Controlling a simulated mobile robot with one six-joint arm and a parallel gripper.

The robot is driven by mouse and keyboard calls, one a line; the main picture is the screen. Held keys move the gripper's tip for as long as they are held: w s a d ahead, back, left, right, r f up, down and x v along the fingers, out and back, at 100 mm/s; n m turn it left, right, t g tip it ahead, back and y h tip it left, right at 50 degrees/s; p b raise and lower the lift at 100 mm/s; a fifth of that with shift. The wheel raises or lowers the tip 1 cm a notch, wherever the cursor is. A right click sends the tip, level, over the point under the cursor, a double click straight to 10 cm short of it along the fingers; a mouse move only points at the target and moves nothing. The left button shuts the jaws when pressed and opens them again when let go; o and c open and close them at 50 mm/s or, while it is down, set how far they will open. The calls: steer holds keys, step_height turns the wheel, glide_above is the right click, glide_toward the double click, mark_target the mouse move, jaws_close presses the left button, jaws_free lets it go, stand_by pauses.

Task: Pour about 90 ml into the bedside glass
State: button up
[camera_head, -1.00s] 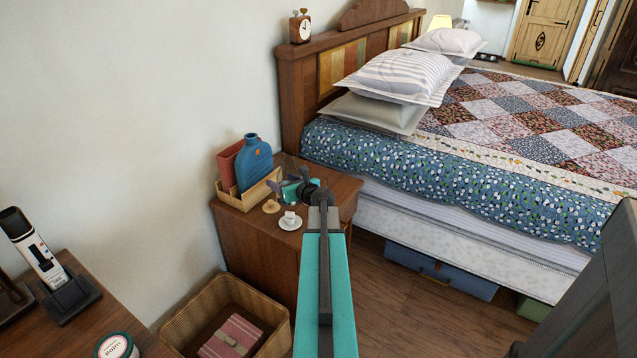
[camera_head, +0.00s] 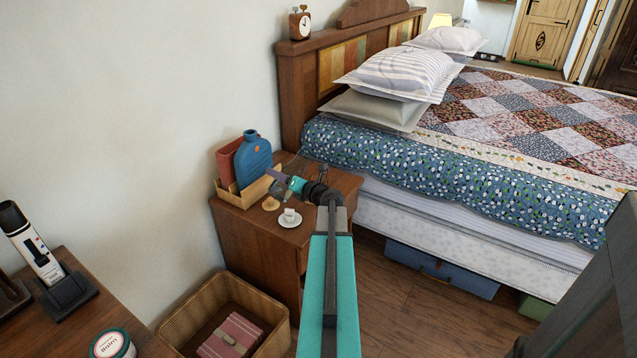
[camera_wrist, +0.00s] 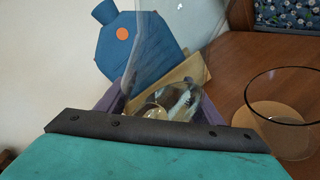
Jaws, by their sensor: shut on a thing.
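My gripper (camera_head: 275,178) is over the wooden nightstand (camera_head: 233,238). In the wrist view its purple fingers (camera_wrist: 160,100) are shut on a clear glass vessel (camera_wrist: 150,45), which looks tilted; its contents are hard to make out. The bedside glass (camera_wrist: 282,105), clear and wide-rimmed, stands upright on the nightstand at the right of the wrist view, apart from the fingers. A tan disc shows through its lower part. In the head view I cannot clearly make out either glass thing, as my wrist covers part of the nightstand top.
A blue bottle-shaped thing (camera_head: 254,160) and a red one (camera_head: 229,158) stand in a wooden tray (camera_head: 233,199). The bed (camera_head: 430,190) is at the right.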

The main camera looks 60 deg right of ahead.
steer(key=shift+w+a+f+m+t+b, duration=0.15)
steer(key=shift+a+f+m+t+b, duration=0.1)
steer(key=shift+m+b, duration=0.35)
steer(key=shift+w+a+f+m+t+b, duration=0.1)
steer(key=shift+w+a+m+t+b, duration=0.1)
steer(key=shift+m+b, duration=0.35)
steer(key=m+b, duration=0.1)
steer(key=f+b, duration=0.1)
steer(key=shift+w+a+f+m+t+b, duration=0.1)
steer(key=shift+a+f+m+t+b, duration=0.2)
steer(key=shift+m+b, duration=0.1)
steer(key=shift+r+p, duration=0.4)
steer(key=shift+r, duration=0.4)
steer(key=shift+r+m+t, duration=0.25)
steer(key=shift+r+m, duration=0.3)
steer(key=shift+m, duration=0.1)
steer(key=shift+d+r, duration=0.1)
steer(key=shift+r, duration=0.05)
steer(key=shift+d+m+p, duration=0.1)
steer(key=shift+m+p, duration=0.2)
steer(key=shift+p, duration=0.05)
steer(key=shift+s+d+m+p, duration=0.25)
steer(key=shift+m+p, duration=0.35)
steer(key=shift+p, duration=0.15)
steer(key=shift+r+m+t+h+p, duration=0.4)
steer(key=shift+r+m+p, duration=0.25)
steer(key=shift+p, duration=0.55)
